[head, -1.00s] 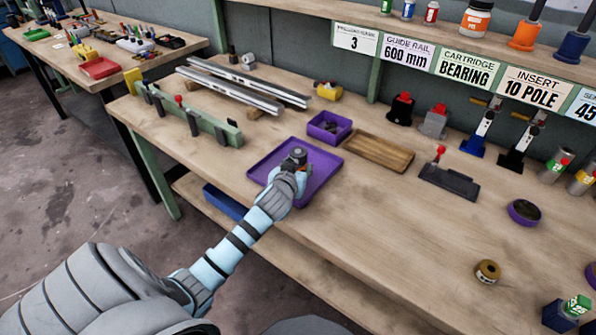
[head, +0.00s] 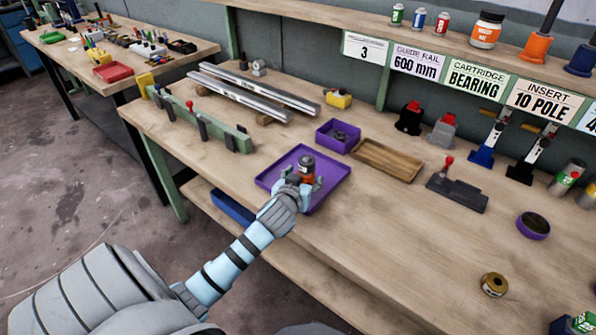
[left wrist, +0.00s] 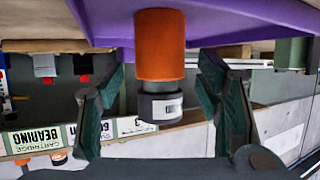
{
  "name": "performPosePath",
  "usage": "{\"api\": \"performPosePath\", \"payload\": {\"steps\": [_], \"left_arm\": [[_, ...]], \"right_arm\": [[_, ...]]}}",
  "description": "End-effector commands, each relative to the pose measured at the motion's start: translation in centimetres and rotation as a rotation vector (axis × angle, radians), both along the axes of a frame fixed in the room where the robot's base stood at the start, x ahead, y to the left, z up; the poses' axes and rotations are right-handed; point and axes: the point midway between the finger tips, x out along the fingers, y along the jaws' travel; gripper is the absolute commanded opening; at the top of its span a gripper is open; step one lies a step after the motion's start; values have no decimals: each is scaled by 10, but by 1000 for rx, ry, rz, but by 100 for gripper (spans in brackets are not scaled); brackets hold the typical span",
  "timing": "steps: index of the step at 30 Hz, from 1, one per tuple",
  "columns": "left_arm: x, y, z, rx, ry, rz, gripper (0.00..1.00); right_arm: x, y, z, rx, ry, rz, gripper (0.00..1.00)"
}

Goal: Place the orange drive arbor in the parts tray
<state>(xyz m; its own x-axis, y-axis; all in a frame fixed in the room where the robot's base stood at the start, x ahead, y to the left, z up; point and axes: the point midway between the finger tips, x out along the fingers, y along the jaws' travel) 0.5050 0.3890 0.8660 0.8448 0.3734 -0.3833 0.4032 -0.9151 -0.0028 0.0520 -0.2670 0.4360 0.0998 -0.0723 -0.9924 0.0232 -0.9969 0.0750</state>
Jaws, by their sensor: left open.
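The orange drive arbor (head: 307,172), with its dark top part, stands upright in the purple parts tray (head: 335,168). My left gripper (head: 301,184) is at the near side of the arbor, low over the tray, with its fingers open. In the left wrist view, which is upside down, the arbor (left wrist: 162,48) shows between the two spread fingers, with a gap on each side. The tray (left wrist: 250,22) fills the top of that view. My right gripper is not in view.
A small purple bin (head: 337,136) and a wooden tray (head: 388,160) lie just beyond the parts tray. Metal rails (head: 240,93) and a green rack (head: 205,122) stand to the left.

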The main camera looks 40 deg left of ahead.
Motion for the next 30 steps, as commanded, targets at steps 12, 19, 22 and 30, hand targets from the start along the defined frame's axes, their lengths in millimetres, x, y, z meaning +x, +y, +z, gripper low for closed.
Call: {"api": "performPosePath", "payload": {"steps": [12, 19, 22, 30], "left_arm": [[-74, -33, 35, 0, 0, 1, 59], [-75, -33, 35, 0, 0, 1, 59], [-75, -33, 35, 0, 0, 1, 59], [-80, -36, 29, -2, 25, -2, 59]], "right_arm": [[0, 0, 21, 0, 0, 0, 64], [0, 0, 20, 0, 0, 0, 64], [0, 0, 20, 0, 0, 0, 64], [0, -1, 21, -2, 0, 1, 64]]}}
